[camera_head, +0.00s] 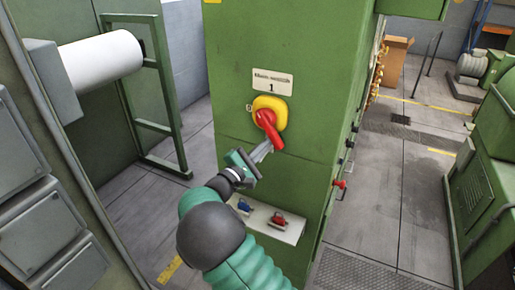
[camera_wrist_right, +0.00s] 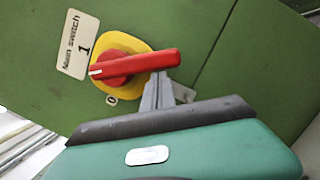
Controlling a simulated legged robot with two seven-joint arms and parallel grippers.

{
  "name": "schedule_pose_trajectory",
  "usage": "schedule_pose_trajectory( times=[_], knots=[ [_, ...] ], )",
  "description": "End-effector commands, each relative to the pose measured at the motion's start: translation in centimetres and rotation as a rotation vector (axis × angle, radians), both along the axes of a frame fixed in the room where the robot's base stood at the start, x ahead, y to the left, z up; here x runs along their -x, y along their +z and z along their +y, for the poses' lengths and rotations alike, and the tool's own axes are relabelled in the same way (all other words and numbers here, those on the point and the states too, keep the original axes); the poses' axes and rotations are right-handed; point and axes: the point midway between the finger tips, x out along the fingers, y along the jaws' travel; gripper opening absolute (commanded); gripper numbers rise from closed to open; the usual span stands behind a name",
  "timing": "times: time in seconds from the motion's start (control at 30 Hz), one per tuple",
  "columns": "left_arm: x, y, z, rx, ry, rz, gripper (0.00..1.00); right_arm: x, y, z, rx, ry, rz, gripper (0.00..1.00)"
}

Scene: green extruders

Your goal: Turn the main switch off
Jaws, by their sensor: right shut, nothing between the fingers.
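The main switch is a red rotary handle (camera_head: 268,128) on a yellow plate (camera_head: 272,103), on the front of a green cabinet. Its handle's long end points down and to the right in the head view. In the right wrist view the red handle (camera_wrist_right: 140,64) lies nearly level, with a white mark at its end toward the "1" label. A "0" mark sits beside the plate. My right gripper (camera_head: 264,150) is shut and empty, its fingertips close beside the handle's long end. In the wrist view the fingertips (camera_wrist_right: 158,82) meet the handle's lower edge; contact is unclear. My left gripper is not in view.
A label plate (camera_head: 272,82) is above the switch. A red-handled lever (camera_head: 340,184) is on the cabinet's right side. Open floor (camera_head: 385,180) lies to the right.

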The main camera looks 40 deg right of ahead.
Motion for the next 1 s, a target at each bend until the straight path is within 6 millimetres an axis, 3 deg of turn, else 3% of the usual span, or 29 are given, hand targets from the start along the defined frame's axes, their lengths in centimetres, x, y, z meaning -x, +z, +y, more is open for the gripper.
schedule_pose_trajectory(
  times=[0.37,1.0],
  knots=[
    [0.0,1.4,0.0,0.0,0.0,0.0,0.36,2.4,1.3,-0.9,0.134,0.0,0.332,0.0],
    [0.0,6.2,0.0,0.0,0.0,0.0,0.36,4.9,4.0,-2.0,0.321,0.001,0.791,0.0]
  ],
)
